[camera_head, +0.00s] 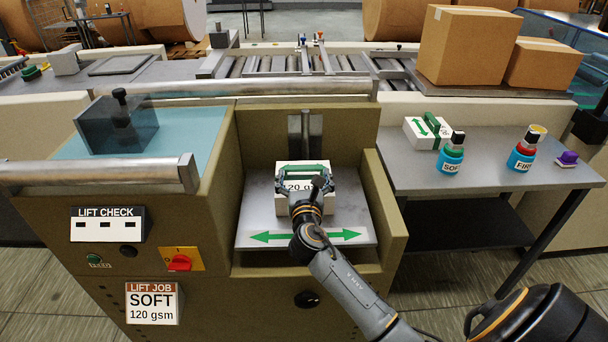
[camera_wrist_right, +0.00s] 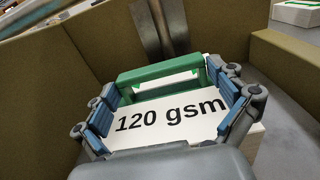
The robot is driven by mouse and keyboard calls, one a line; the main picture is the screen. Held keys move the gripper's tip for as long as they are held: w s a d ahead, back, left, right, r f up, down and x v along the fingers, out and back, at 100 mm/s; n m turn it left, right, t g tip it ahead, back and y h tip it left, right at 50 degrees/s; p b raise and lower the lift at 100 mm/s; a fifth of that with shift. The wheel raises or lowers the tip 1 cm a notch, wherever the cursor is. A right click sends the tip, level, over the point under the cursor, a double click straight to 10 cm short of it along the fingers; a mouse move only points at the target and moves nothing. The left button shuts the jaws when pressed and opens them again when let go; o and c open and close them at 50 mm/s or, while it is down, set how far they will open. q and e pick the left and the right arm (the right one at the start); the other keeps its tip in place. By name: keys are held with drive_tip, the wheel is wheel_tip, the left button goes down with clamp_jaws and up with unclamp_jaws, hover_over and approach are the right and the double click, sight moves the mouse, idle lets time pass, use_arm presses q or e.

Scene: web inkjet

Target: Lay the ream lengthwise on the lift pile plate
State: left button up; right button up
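The ream (camera_head: 284,206) is a white block printed "120 gsm" with a green frame-like piece (camera_wrist_right: 160,72) at its far end. It is at the lift pile plate (camera_head: 256,222), a grey plate with a green double arrow running left to right along its front. I cannot tell whether the ream rests fully on the plate. My right gripper (camera_head: 305,188) comes down over the ream. In the right wrist view its blue-padded fingers (camera_wrist_right: 168,108) close on the ream (camera_wrist_right: 180,112) from left and right. My left gripper is not in view.
Tan walls (camera_head: 385,195) flank the plate left and right, with a metal upright (camera_head: 305,135) behind. On the side table (camera_head: 480,165) are another white pack with a green arrow (camera_head: 420,132), two labelled bottles (camera_head: 452,155) (camera_head: 523,150) and a purple item (camera_head: 567,158). A "SOFT 120 gsm" job card (camera_head: 152,303) is in front.

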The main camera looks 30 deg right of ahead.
drive_tip(key=shift+r, duration=0.1)
drive_tip(key=v, duration=1.2)
drive_tip(key=shift+a, duration=0.1)
idle(0.3)
